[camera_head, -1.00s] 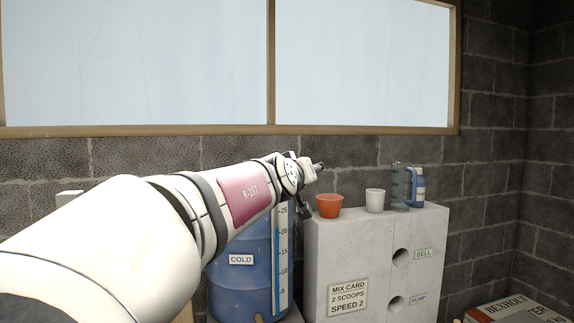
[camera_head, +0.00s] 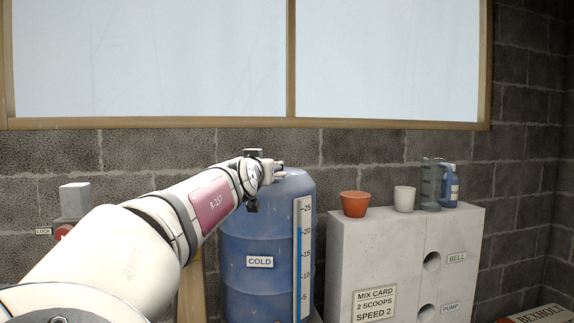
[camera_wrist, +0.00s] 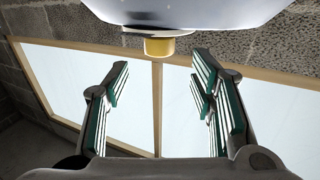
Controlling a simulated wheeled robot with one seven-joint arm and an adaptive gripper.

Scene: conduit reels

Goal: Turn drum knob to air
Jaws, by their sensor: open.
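A blue drum (camera_head: 262,225) with a COLD label stands against the wall in the head view. My gripper (camera_head: 272,175) is at its upper left edge in that view, small and partly hidden by my wrist. In the wrist view, my gripper (camera_wrist: 160,68) is open and empty, with its green-padded fingers wide apart. A short yellow cylinder, like a knob (camera_wrist: 159,46), shows between and just past the fingertips. It juts from a pale rounded surface; I cannot tell for certain that this is the drum's top. No air marking is readable.
A level gauge (camera_head: 303,255) stands in front of the drum. A concrete block (camera_head: 385,245) at right bears an orange pot (camera_head: 354,204), a white cup (camera_head: 404,199) and a blue bottle (camera_head: 451,188). A grey box (camera_head: 74,200) is at left. The window (camera_head: 385,60) is behind.

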